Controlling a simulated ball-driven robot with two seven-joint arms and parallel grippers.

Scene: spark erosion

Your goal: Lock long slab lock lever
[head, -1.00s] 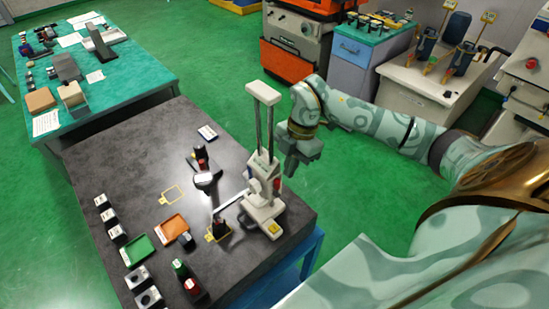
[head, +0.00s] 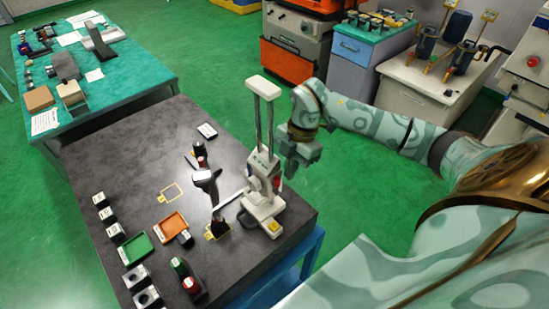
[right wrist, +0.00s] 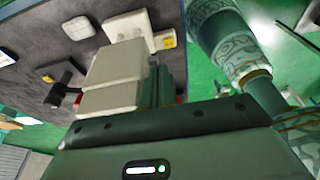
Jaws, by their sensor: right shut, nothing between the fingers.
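A white, upright locking device (head: 264,185) stands at the right edge of the dark worktable (head: 130,150). It has two thin rods, a pale top bar (head: 263,87) and a broad foot with a yellow label. A thin pale bar reaches left from its lower part. I cannot make out the lock lever clearly. My right gripper (head: 291,168) is shut and empty, just right of the device's upright; contact cannot be told. In the right wrist view, my gripper's dark housing (right wrist: 165,130) fills the bottom, with large pale blocks (right wrist: 115,65) in front. My left gripper is not in view.
A dark-handled item (head: 206,178) lies left of the device. Orange (head: 172,228) and green (head: 137,250) trays and several small blocks stand on the table's left and front. Green floor is free right of the table. A teal table (head: 120,85) stands behind.

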